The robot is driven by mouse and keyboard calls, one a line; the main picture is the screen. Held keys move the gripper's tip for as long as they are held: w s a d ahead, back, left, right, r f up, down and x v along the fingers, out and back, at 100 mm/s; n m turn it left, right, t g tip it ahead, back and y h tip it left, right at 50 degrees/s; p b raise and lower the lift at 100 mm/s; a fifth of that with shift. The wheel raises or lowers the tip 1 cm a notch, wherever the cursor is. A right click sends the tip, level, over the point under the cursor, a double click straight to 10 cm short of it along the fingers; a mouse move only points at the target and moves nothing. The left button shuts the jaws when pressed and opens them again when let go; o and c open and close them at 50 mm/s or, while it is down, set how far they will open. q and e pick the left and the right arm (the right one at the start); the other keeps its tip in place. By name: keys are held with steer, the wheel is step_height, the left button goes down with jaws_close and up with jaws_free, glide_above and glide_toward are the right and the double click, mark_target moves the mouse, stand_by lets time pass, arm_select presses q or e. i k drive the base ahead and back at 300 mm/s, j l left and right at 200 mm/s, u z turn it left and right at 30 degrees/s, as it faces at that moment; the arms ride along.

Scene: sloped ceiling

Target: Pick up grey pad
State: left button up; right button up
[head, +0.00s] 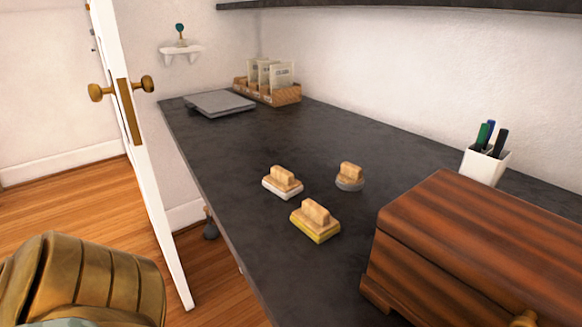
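The grey pad (349,184) is a small rounded block with a grey base and a wooden grip (350,170) on top. It sits upright on the dark table top (330,135), toward the right of a small group of similar pads. A white pad (283,190) stands to its left, and a yellow pad (315,236) stands nearer to me. Both also have wooden grips. All three stand apart from one another. Neither of my grippers is in view.
A brown wooden chest (460,240) stands at the front right. A white cup (484,166) with pens is behind it. A flat grey slab (220,103) and a wooden box (284,96) with packets are at the far end. A white door (150,190) stands open at left.

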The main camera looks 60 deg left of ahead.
mark_target(350, 178)
steer(key=u, duration=0.75)
